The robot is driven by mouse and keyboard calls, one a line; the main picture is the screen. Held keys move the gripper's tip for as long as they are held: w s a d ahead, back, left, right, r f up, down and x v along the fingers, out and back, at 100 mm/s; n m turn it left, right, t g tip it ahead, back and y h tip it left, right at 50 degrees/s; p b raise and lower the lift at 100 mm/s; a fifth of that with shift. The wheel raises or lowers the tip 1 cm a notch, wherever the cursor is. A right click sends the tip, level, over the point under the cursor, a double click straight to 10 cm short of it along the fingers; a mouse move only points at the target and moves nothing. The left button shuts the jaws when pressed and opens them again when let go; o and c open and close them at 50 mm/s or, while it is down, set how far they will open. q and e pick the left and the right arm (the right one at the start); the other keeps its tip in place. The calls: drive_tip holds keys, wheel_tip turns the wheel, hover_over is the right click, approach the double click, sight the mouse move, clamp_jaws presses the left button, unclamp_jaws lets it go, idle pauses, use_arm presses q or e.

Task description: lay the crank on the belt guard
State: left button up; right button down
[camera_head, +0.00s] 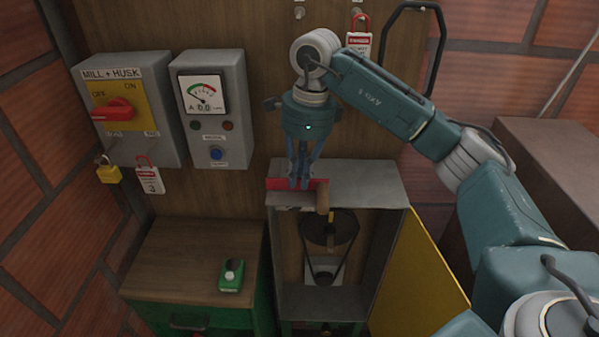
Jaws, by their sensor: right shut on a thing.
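The crank (277,184) is a red bar with a wooden handle (322,199) hanging down at its right end. My right gripper (302,184) points down and is shut on the crank's red bar. The crank is at the front of the grey top of the belt guard (362,179); I cannot tell whether it touches the top or hangs just above it. The belt guard is a grey box with an open front, showing a dark pulley and belt inside. My left gripper is not in view.
A yellow door (420,275) stands open at the box's right. A wooden-topped green cabinet (185,262) at the left carries a small green device (231,276). A switch box (127,108) and a meter box (211,110) hang on the wall. The right part of the guard's top is clear.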

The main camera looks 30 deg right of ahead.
drive_tip(key=shift+f, duration=0.2)
drive_tip(key=c, duration=1.8)
unclamp_jaws()
drive_tip(key=shift+r, duration=0.2)
drive_tip(key=r, duration=0.1)
drive_tip(key=r+b, duration=0.1)
drive_tip(key=r, duration=0.1)
drive_tip(key=r+b, duration=0.1)
drive_tip(key=r, duration=0.1)
drive_tip(key=shift+s+d+r, duration=0.1)
drive_tip(key=shift+d, duration=0.15)
wheel_tip(320, 180, up, 7)
drive_tip(key=shift+s+d+p, duration=0.25)
drive_tip(key=shift+p, duration=0.1)
